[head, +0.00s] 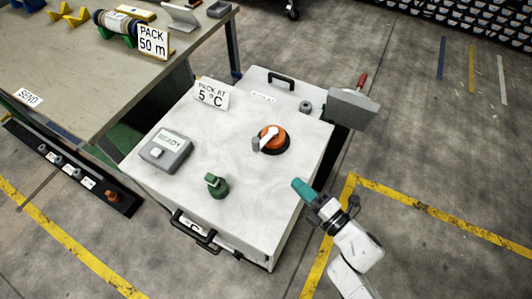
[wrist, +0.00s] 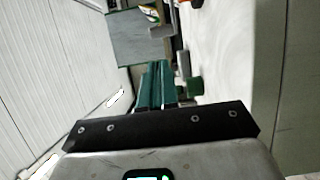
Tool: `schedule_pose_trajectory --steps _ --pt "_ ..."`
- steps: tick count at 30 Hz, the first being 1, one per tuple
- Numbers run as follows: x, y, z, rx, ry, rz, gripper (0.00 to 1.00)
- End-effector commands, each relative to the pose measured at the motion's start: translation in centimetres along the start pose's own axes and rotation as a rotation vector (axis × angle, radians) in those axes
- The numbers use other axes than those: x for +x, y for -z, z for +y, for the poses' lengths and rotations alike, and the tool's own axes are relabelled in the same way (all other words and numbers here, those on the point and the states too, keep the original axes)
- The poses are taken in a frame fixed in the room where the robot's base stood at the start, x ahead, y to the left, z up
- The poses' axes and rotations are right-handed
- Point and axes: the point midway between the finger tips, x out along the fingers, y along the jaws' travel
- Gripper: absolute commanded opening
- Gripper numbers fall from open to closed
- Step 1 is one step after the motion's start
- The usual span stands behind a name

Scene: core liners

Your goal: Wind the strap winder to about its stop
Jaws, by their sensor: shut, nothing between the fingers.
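No part is labelled strap winder, so I cannot tell for sure which one it is. On the white cabinet top (head: 235,175) is an orange dial (head: 272,137) with a white lever on a black ring. A green knob (head: 216,186) stands near the front edge. A grey box (head: 353,108) with a red handle (head: 362,81) sits at the cabinet's back right. My gripper (head: 299,186) has teal fingers and is shut and empty, just right of the cabinet's right edge. In the wrist view its fingers (wrist: 155,85) lie together, beside a green part (wrist: 194,87).
A grey box (head: 166,150) with a READY display and a "PACK AT 5 °C" sign (head: 211,94) stand on the cabinet. A black handle (head: 194,230) juts from its front. A workbench (head: 75,70) is at the left.

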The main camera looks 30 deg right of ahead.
Motion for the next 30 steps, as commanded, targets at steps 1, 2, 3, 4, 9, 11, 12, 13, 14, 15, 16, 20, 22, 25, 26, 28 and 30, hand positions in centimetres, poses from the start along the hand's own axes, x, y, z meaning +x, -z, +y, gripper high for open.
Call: schedule_pose_trajectory --steps 1,2,3,4,9,11,12,13,14,15,16,20,22,25,26,28,30 --pt "0.5 0.0 0.2 -0.001 -0.003 0.002 0.00" --pt "0.8 0.0 0.2 -0.001 -0.003 0.001 0.00" --pt "1.4 0.0 0.2 0.000 -0.003 0.001 0.00" --pt "1.8 0.0 0.3 0.000 -0.003 0.001 0.00" --pt "5.1 0.0 0.4 0.001 -0.004 0.000 0.00" --pt "6.3 -0.1 0.4 0.002 -0.003 -0.001 0.00" --pt "7.1 0.0 0.3 0.001 -0.003 0.000 0.00" --pt "7.7 0.0 0.4 0.001 -0.003 0.000 0.00" --pt "8.3 0.0 0.3 0.001 -0.003 0.000 0.00" --pt "9.0 -0.1 0.3 0.002 -0.003 0.000 0.00" --pt "9.6 -0.1 0.3 0.003 -0.003 -0.001 0.00" --pt "11.6 0.0 0.3 0.002 -0.001 0.000 0.00" --pt "12.4 0.0 0.2 0.003 -0.001 -0.001 0.00" --pt "13.2 0.0 0.1 0.002 0.000 0.000 0.00" --pt "13.4 0.0 0.1 0.002 0.000 0.000 0.00" --pt "13.6 0.0 0.1 0.003 0.000 -0.001 0.00" --pt "13.7 0.0 0.1 0.003 0.000 -0.001 0.00"
